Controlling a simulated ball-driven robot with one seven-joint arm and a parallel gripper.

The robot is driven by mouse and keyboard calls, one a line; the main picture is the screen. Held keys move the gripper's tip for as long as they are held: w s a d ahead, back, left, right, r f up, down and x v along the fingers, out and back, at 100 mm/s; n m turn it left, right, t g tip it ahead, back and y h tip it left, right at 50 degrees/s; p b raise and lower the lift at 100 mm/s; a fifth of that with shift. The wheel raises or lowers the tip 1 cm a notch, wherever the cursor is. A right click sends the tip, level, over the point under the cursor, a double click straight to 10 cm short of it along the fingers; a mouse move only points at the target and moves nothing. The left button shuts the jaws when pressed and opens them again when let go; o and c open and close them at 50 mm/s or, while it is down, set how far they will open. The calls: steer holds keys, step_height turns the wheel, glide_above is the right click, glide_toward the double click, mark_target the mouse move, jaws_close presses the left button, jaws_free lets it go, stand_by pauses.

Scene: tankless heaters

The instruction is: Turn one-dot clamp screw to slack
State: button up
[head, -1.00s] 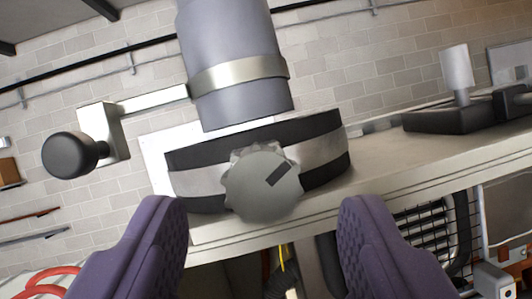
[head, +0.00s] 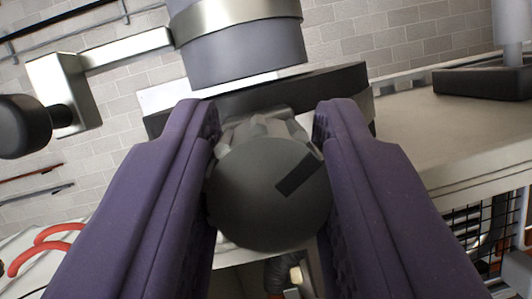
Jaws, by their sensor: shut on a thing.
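The clamp screw (head: 262,200) is a round grey knob with a scalloped rim and a dark slot mark on its face, slanting up to the right. It sits on the front of a dark band clamp (head: 345,88) below a grey pipe (head: 245,48). My gripper (head: 268,165) has purple padded fingers on the left and right sides of the knob and is shut on it. The fingers hide much of the clamp band. I cannot see any dot on the knob.
A black ball-ended lever (head: 25,125) on a metal arm juts out at the left. A bench ledge (head: 420,135) runs right, with a dark base and grey post on it. Red hoses (head: 45,245) lie at lower left.

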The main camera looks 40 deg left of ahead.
steer(key=shift+f+n+b, duration=0.1)
steer(key=shift+n+b, duration=0.2)
steer(key=shift+b, duration=0.15)
steer(key=n+g+y+b, duration=0.1)
steer(key=n+y+b, duration=0.1)
steer(key=n+b, duration=0.1)
steer(key=shift+f+n, duration=0.15)
steer(key=shift+n, duration=0.35)
steer(key=n+y+b, duration=0.1)
steer(key=n, duration=0.1)
steer(key=n+g+y+b, duration=0.1)
steer(key=n, duration=0.1)
steer(key=shift+n+g, duration=0.3)
steer(key=shift+n, duration=0.1)
steer(key=shift+r+n+g+y, duration=0.15)
steer(key=shift+n+g+y, duration=0.25)
steer(key=shift+n, duration=0.5)
steer(key=shift+r+n+g+y, duration=0.1)
steer(key=shift+n+g+y, duration=0.3)
steer(key=shift+n, duration=0.5)
steer(key=shift+n+b, duration=0.3)
steer(key=o, duration=1)
steer(key=shift+o, duration=0.2)
steer(key=shift+f, duration=0.2)
